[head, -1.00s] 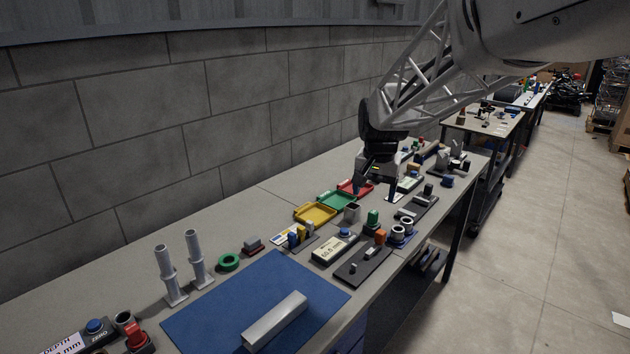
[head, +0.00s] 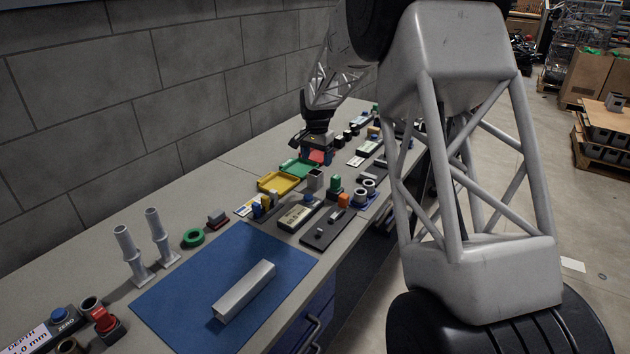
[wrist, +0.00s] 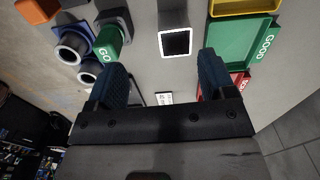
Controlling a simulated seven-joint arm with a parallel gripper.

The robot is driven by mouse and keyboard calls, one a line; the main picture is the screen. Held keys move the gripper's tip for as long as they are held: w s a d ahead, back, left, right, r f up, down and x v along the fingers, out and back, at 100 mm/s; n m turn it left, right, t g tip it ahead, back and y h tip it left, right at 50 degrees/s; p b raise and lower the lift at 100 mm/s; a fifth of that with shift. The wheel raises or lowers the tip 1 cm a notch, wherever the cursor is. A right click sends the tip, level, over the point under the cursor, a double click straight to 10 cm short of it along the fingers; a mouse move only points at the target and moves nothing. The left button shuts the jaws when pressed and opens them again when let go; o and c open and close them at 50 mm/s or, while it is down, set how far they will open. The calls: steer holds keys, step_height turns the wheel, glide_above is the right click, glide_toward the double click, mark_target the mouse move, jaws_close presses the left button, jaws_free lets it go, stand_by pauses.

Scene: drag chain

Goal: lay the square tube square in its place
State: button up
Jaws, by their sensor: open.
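A long light-grey square tube (head: 244,291) lies slantwise on the blue mat (head: 190,272) at the near part of the bench in the head view. A short square-ended hollow grey piece (head: 314,178) stands farther along the bench; in the wrist view its dark square opening (wrist: 176,42) shows ahead of the fingers. My gripper (head: 317,157) is over the trays at the far part of the bench, well away from the long tube. In the wrist view its two blue fingers (wrist: 161,70) are spread apart with nothing between them.
Yellow (head: 278,183), green (head: 299,168) and red (wrist: 238,82) trays line the wall side. Two upright grey posts (head: 130,250) and a green ring (head: 193,237) stand beside the mat. A green GO block (wrist: 107,42) and several rings, blocks and gauges crowd the bench's middle.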

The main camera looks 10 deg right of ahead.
mark_target(315, 179)
steer(key=shift+w+f, duration=1.35)
steer(key=shift+w, duration=0.05)
steer(key=shift+f, duration=1.25)
steer(key=shift+f, duration=2.6)
steer(key=c, duration=1.1)
steer(key=shift+r, duration=0.15)
